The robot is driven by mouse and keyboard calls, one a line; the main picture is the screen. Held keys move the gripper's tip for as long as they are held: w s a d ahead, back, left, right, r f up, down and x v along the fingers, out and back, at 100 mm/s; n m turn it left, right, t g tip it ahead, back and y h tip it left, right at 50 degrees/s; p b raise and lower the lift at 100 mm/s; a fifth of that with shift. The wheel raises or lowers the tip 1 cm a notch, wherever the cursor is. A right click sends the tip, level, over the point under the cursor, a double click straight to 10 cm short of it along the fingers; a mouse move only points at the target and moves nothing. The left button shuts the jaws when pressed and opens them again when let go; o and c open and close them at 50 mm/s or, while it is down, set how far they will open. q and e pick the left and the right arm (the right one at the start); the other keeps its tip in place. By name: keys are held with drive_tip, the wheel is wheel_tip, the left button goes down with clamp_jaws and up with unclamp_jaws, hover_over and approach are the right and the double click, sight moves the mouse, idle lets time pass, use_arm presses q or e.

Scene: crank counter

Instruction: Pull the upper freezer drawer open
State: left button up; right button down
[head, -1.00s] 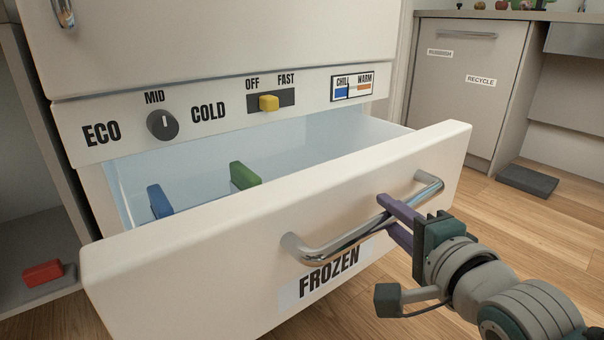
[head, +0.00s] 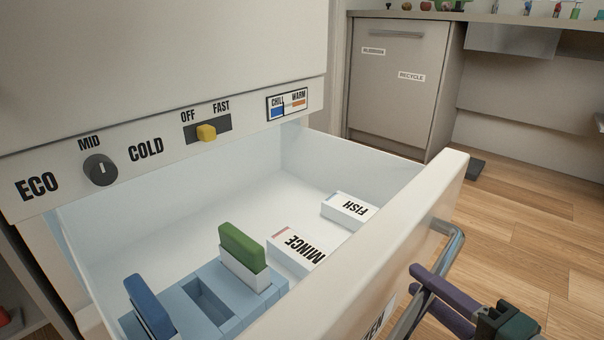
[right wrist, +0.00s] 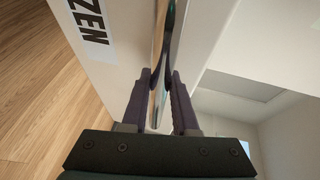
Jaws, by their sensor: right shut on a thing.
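The upper freezer drawer (head: 445,190) stands pulled well out from the white freezer front, and its inside shows. Its chrome bar handle (head: 452,245) runs along the drawer front, partly cut off at the bottom of the head view. My right gripper (head: 422,280) has its purple fingers on either side of the bar and is shut on it. The right wrist view shows the handle (right wrist: 160,75) between the two fingers. Part of the FROZEN label (right wrist: 90,25) shows there beside the handle. My left gripper is not in view.
In the drawer lie a FISH box (head: 348,209), a MINCE box (head: 296,250) and a blue rack (head: 240,308) with a green block (head: 242,247) and a blue block (head: 150,307). A RECYCLE cabinet (head: 395,100) stands behind. Wooden floor is clear at right.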

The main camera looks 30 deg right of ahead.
drive_tip(key=shift+s+d, duration=0.2)
drive_tip(key=shift+s, duration=0.35)
drive_tip(key=c, duration=0.7)
unclamp_jaws()
drive_tip(key=shift+s, duration=0.1)
drive_tip(key=s+p, duration=0.1)
drive_tip(key=s, duration=0.2)
drive_tip(key=s+r+p, duration=0.1)
drive_tip(key=s, duration=0.2)
drive_tip(key=s+p, duration=0.1)
drive_tip(key=s, duration=0.2)
drive_tip(key=shift+s+a+r, duration=0.2)
drive_tip(key=shift+s+r, duration=0.1)
drive_tip(key=shift+r, duration=0.1)
